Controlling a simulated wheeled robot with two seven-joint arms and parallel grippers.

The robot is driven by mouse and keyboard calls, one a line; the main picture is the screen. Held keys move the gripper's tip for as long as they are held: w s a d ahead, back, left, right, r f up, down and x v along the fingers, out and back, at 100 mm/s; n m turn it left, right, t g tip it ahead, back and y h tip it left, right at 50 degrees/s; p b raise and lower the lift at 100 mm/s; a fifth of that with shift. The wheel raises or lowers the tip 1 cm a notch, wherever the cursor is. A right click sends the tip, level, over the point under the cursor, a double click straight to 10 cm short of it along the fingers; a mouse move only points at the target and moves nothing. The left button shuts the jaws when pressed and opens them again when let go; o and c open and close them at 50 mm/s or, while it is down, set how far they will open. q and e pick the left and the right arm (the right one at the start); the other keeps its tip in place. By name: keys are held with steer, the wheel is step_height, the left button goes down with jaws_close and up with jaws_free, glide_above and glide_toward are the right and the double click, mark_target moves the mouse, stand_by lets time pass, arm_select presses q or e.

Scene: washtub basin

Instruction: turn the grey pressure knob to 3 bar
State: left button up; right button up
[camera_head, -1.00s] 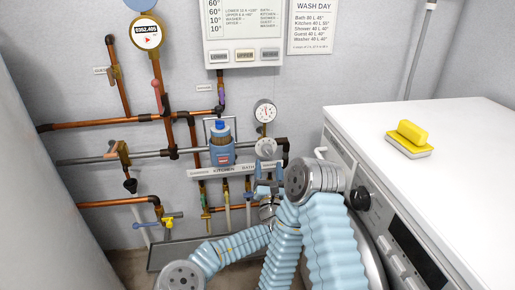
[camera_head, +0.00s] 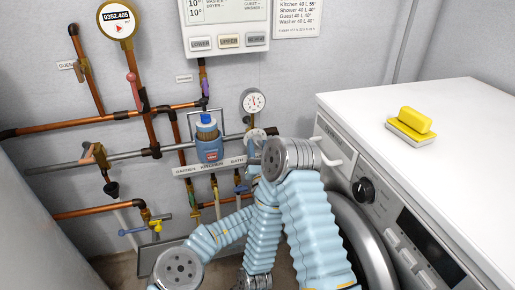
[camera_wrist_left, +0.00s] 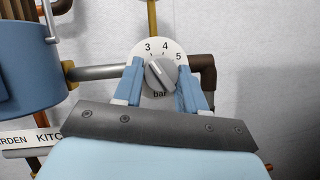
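The grey pressure knob (camera_wrist_left: 161,74) sits on a white round dial marked 3, 4, 5 and "bar". A pale line crosses the knob, but its exact reading is hard to tell. In the head view the knob's white dial (camera_head: 256,135) is partly hidden by my left arm. My left gripper (camera_wrist_left: 162,78) has its blue fingers on either side of the knob, apart, with the knob between them. I see no firm grip, and contact is unclear. A round pressure gauge (camera_head: 253,102) is above the knob; its reading is too small to tell. My right gripper is not in view.
A blue filter housing (camera_head: 208,146) is left of the knob, above the label strip (camera_head: 205,168). Copper pipes (camera_head: 70,123) run along the wall. The washing machine (camera_head: 430,150) stands close on the right, with a yellow brush (camera_head: 411,125) on top.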

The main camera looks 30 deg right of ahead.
arm_select(q)
steer(key=c, duration=0.3)
steer(key=shift+m+g+h, duration=0.5)
steer(key=shift+m+h, duration=0.1)
steer(key=shift+m, duration=1)
steer(key=o, duration=1.1)
steer(key=shift+c, duration=0.2)
